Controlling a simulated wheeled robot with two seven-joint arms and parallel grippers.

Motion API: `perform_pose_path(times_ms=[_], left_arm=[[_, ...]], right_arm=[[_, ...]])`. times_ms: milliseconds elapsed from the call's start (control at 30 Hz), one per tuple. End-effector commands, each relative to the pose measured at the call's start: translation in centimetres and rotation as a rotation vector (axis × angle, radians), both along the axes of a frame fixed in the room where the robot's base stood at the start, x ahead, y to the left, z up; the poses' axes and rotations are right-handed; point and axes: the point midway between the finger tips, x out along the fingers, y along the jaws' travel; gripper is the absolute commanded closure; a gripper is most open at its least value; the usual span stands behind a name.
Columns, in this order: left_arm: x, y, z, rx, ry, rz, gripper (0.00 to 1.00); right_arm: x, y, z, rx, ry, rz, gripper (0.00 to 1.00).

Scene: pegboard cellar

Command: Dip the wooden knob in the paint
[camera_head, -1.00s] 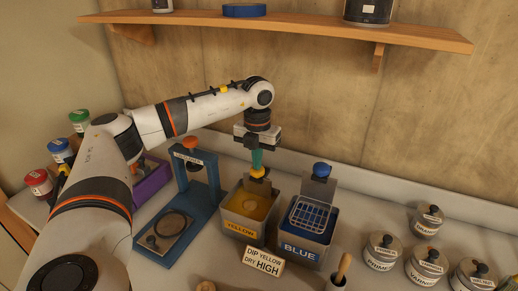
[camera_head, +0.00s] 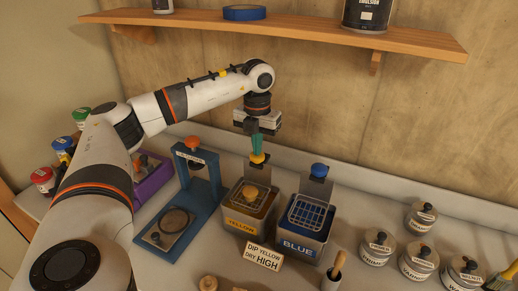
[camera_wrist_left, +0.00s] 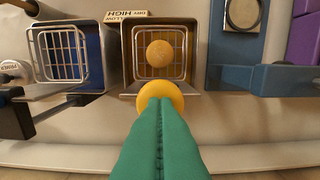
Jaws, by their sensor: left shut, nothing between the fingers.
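The wooden knob (camera_head: 250,191), round and yellowish tan, sits on the wire basket of the yellow tank (camera_head: 243,222). In the left wrist view the knob (camera_wrist_left: 160,53) rests on the basket's wires; I cannot tell if it is coated. A yellow lever knob (camera_head: 258,158) stands at the tank's back. My left gripper (camera_head: 257,151) is shut and empty, its green fingertips right above or against that lever knob (camera_wrist_left: 160,92); contact is hard to tell. A sign (camera_head: 263,255) in front reads "DIP YELLOW DRY HIGH". My right gripper is not in view.
The blue tank (camera_head: 298,243), with its basket and blue lever knob (camera_head: 319,170), stands close on the right. A blue stand (camera_head: 204,207) with an orange knob is on the left. Several lidded tins (camera_head: 418,261) stand at right. A shelf (camera_head: 290,27) hangs above.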

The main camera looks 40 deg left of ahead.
Motion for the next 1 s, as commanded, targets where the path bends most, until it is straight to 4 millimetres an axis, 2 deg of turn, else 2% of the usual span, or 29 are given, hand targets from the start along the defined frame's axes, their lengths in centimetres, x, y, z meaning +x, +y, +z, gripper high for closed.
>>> perform_pose_path(times_ms=[533, 1000], left_arm=[[0.0, 0.0, 2.9, 0.000, 0.000, 0.000, 1.00], [0.0, 0.0, 3.2, 0.000, -0.001, 0.000, 1.00]], right_arm=[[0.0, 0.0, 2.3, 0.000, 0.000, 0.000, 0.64], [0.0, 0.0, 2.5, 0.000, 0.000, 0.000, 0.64]])
